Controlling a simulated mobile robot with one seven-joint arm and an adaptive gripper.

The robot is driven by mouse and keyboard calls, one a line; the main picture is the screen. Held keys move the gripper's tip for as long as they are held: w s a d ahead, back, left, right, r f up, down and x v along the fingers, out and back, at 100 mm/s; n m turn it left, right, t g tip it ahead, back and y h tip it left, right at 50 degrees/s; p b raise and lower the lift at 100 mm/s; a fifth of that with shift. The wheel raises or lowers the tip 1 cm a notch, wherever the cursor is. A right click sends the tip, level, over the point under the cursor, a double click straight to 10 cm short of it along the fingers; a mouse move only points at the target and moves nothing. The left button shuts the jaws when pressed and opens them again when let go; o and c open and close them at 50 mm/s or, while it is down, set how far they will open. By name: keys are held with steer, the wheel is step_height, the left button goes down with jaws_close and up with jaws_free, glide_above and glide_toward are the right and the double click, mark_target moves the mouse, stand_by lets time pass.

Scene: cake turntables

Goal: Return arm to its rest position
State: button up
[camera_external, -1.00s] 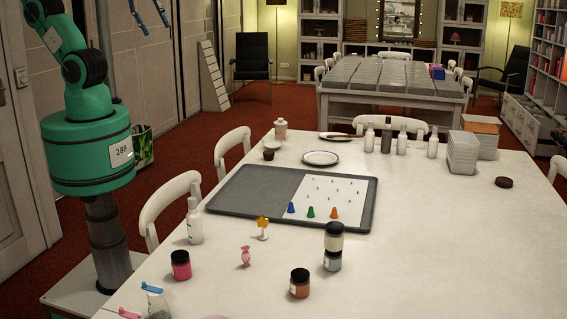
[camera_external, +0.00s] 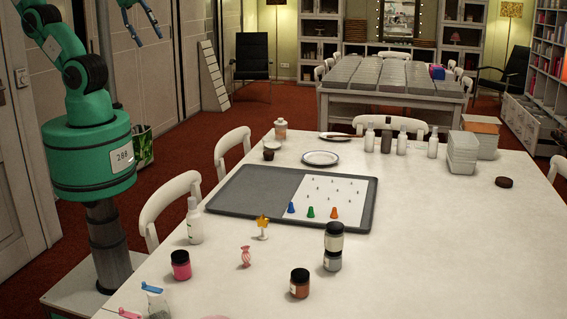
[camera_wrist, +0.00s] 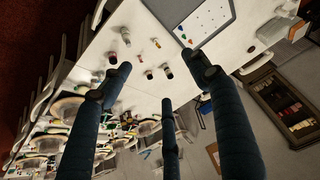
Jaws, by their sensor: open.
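My gripper (camera_external: 149,40) hangs at the top left of the external view, above the floor and left of the white table (camera_external: 440,240). Its dark blue fingers are spread and nothing is between them. In the wrist view the spread fingers of my gripper (camera_wrist: 166,72) reach up from the bottom, with the table and its small items beyond, well apart from the tips. My green arm (camera_external: 72,50) stands bent on its column at the left, partly cut off by the top edge.
A grey board (camera_external: 245,195) with blue, green and orange cones lies on the table. Bottles, jars and a plate (camera_external: 320,158) stand around it. White chairs (camera_external: 170,200) line the table's left side. A wall of panels and doors rises behind my arm.

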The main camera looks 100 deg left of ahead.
step_height(320, 180, down, 8)
steer(key=b, duration=0.7)
steer(key=shift+f, duration=0.15)
